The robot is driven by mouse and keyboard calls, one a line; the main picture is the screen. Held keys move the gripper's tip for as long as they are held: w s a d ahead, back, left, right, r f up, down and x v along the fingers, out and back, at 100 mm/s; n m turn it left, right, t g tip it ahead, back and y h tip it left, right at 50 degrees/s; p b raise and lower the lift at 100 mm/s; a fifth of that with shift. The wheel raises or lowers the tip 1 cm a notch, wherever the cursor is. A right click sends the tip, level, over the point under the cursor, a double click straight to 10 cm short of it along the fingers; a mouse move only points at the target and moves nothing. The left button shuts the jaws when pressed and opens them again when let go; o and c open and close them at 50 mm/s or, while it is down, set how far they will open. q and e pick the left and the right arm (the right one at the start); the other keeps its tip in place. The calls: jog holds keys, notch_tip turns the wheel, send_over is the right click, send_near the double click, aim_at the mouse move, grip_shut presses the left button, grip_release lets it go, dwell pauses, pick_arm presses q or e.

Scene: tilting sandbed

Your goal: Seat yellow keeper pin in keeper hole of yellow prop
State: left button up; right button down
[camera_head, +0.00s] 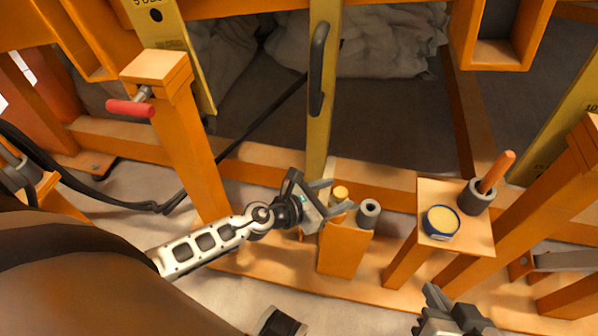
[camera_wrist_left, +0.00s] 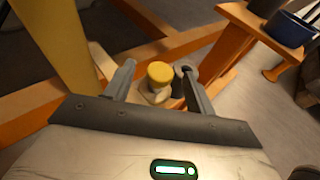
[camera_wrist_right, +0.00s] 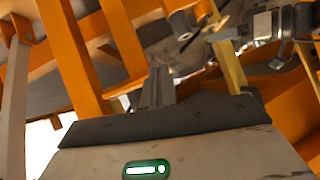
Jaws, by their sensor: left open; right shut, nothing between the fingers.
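The yellow keeper pin (camera_head: 340,191) shows as a round yellow head at the top of an orange block. In the left wrist view the pin (camera_wrist_left: 159,74) is between the fingers of my open left gripper (camera_wrist_left: 158,82), with gaps on both sides. In the head view my left gripper (camera_head: 338,198) reaches it from the left. A yellow prop (camera_head: 321,140) with a black handle stands upright just behind. I cannot make out its keeper hole. My right gripper (camera_head: 433,294) is shut and empty at the bottom; its closed fingers show in the right wrist view (camera_wrist_right: 157,86).
A grey socket (camera_head: 369,212) sits beside the pin on the orange block (camera_head: 343,250). To the right, an orange stand (camera_head: 428,192) bears a blue-rimmed tin (camera_head: 440,222) and a grey cup (camera_head: 475,197) holding an orange rod. A post with a red handle (camera_head: 130,108) stands left.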

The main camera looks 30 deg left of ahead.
pick_arm(q)
jog(key=b+v, duration=0.2)
jog(key=v, duration=1.1)
jog(key=shift+s, duration=0.25)
pick_arm(e)
jog(key=shift+w+a+r+t+y, duration=0.1)
jog(key=shift+a+r+t+y, duration=0.1)
jog(key=shift+r+t, duration=0.2)
jog(key=shift+w+a+r+t+y, duration=0.1)
jog(key=shift+r+t+y, duration=0.1)
jog(key=shift+r+t, duration=0.15)
pick_arm(q)
jog(key=shift+a+r, duration=0.1)
